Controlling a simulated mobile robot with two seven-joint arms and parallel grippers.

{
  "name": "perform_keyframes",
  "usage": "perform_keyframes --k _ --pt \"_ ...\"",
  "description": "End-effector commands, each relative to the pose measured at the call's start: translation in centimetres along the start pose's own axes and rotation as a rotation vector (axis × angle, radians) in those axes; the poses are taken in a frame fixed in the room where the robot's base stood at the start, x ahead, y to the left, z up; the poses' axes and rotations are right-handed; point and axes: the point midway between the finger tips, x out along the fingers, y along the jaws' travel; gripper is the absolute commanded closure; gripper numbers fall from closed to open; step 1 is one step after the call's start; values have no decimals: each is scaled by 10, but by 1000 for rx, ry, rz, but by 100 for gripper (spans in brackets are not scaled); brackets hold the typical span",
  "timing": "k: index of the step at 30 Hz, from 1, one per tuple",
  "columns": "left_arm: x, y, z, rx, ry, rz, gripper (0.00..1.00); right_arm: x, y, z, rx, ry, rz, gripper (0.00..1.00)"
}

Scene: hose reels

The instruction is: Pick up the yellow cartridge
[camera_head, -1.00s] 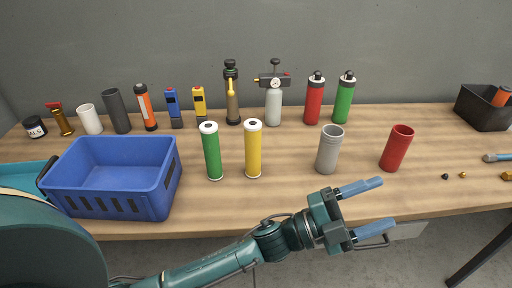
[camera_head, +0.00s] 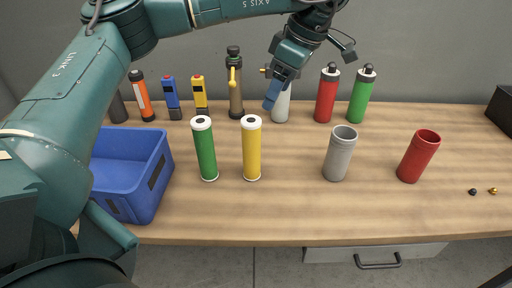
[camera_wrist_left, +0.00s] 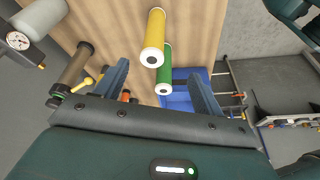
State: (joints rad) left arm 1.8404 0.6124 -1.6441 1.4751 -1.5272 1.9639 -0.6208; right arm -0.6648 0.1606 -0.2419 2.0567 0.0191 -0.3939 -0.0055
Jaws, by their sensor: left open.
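The yellow cartridge (camera_head: 252,150) stands upright on the wooden table, with white end caps and a dark spot on top. It also shows in the left wrist view (camera_wrist_left: 155,33), top centre, between the lines of the fingers. A like green cartridge (camera_head: 206,150) stands just left of it and appears beside it in the wrist view (camera_wrist_left: 165,62). My left gripper (camera_head: 279,86) is above the back of the table, pointing down, behind and right of the yellow cartridge and apart from it. It is open and empty in the wrist view (camera_wrist_left: 160,77). My right gripper is not seen.
A blue crate (camera_head: 153,190) stands at the left, partly behind my arm. A grey cup (camera_head: 340,156) and a red cup (camera_head: 417,158) stand to the right. A brown cylinder (camera_head: 235,95), a grey bottle (camera_head: 281,108), red (camera_head: 326,95) and green bottles (camera_head: 361,97) line the back.

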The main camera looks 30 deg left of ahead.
Motion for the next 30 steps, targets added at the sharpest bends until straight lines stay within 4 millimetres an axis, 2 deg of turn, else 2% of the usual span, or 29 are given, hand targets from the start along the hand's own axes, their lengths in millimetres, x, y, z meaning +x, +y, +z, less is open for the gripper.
perform_keyframes --k 1,5,15,23,27,30 --pt "-5 2 -11 -17 31 12 31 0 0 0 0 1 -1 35" --pt "0 3 -24 -34 67 16 31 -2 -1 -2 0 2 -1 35" --pt "58 4 -27 -32 64 15 31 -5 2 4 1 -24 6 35" --pt "78 5 -29 -33 63 15 31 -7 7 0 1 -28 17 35" --pt "98 7 -32 -32 63 15 31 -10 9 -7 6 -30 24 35" --pt "113 8 -32 -33 62 15 31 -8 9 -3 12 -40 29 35"
